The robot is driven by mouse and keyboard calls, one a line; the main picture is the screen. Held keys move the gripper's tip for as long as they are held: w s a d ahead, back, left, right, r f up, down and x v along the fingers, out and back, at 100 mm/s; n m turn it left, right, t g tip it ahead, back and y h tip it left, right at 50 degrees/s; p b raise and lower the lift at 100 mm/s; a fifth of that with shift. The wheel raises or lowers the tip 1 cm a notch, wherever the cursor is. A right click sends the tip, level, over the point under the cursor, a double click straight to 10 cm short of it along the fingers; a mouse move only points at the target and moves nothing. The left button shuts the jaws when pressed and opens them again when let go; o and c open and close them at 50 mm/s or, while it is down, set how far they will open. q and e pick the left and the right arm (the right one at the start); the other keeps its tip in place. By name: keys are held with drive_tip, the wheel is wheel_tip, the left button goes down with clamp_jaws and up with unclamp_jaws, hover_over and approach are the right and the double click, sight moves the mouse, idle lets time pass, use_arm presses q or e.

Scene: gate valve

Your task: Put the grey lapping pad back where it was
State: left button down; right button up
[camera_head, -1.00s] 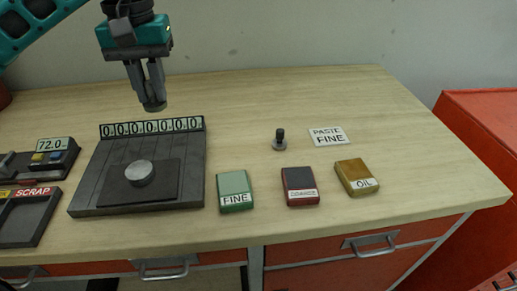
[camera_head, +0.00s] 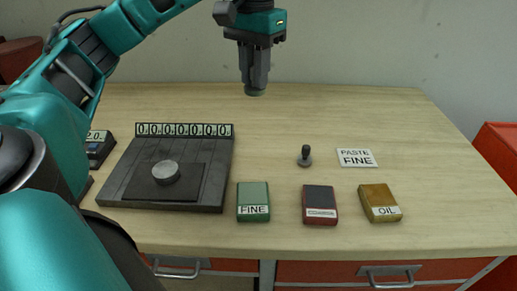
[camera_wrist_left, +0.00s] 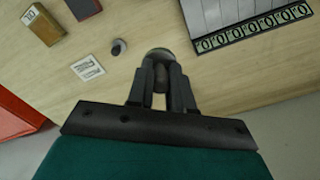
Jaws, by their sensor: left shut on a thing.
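My left gripper (camera_head: 255,86) points down above the back of the table, right of the counter display. It is shut on a knobbed pad with a round grey-green disc (camera_head: 255,92), held clear of the table. In the left wrist view my left gripper (camera_wrist_left: 160,95) grips the knob and the pad's disc (camera_wrist_left: 157,54) shows past the fingertips. A second, dark grey knobbed pad (camera_head: 304,157) stands upright on the table, to the right and nearer the front. It also shows in the left wrist view (camera_wrist_left: 118,47). My right gripper is out of view.
A dark plate (camera_head: 125,184) with a counter (camera_head: 185,130) bears a metal disc (camera_head: 166,173). A green FINE box (camera_head: 253,198), a dark red box (camera_head: 319,203) and an OIL box (camera_head: 379,200) line the front. A PASTE FINE card (camera_head: 357,158) lies right. The back middle is clear.

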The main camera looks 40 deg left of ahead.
use_arm(q)
wheel_tip(320, 180, down, 13)
drive_tip(key=shift+r+b, duration=0.2)
drive_tip(key=shift+b, duration=0.95)
drive_tip(key=shift+f, duration=2.55)
drive_tip(key=shift+f, duration=0.2)
drive_tip(key=c, duration=1)
unclamp_jaws()
drive_tip(key=shift+r, duration=0.15)
